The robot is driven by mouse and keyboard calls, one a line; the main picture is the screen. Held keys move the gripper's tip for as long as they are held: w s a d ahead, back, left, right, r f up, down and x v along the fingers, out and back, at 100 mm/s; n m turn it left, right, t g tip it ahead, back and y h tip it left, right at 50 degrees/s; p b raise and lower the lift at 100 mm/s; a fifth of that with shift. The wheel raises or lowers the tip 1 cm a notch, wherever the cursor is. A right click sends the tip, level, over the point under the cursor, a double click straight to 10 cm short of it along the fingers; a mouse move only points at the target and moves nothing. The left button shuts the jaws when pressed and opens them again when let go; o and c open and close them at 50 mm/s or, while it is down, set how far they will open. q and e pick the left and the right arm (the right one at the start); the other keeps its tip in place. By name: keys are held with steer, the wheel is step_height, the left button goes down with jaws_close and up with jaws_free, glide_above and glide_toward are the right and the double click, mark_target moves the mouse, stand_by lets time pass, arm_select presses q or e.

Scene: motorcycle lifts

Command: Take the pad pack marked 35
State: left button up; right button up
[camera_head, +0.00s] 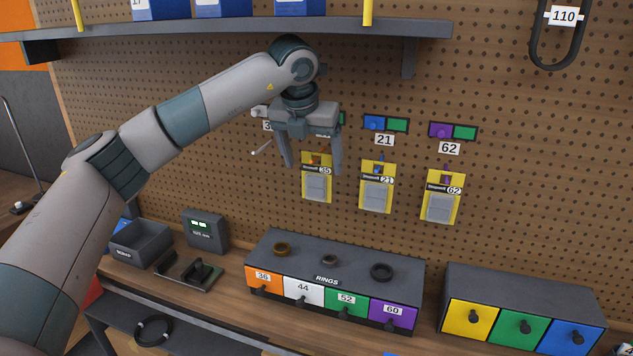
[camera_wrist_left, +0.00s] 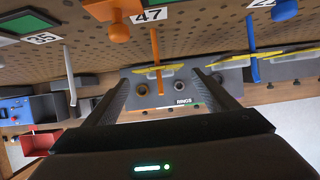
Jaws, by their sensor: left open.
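The pad pack marked 35 (camera_head: 317,188) is a yellow card with a grey pad, hanging on the pegboard. In the left wrist view its yellow top edge (camera_wrist_left: 150,72) shows at an orange hook (camera_wrist_left: 155,45) under a label reading 47. My left gripper (camera_head: 313,168) is open and points down, one finger either side of the pack's upper part. I cannot tell whether a finger touches it. The gripper hides part of the label above. A white hook (camera_head: 262,150), under a label reading 35 in the left wrist view (camera_wrist_left: 43,38), is empty. My right gripper is out of view.
Packs marked 21 (camera_head: 377,190) and 62 (camera_head: 442,198) hang to the right. Below, a rings drawer unit (camera_head: 335,268) and a second drawer unit (camera_head: 520,290) stand on the bench.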

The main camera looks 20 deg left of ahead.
mark_target(317, 177)
arm_select(q)
steer(key=shift+w+f+p, duration=0.3)
steer(key=shift+w+p, duration=0.25)
steer(key=shift+p, duration=0.05)
steer(key=shift+w+f+p, duration=0.3)
steer(key=shift+w+p, duration=0.25)
steer(key=shift+p+x, duration=0.3)
steer(key=shift+x, duration=0.55)
steer(key=c, duration=1.2)
steer(key=shift+c, duration=0.2)
steer(key=shift+r, duration=0.1)
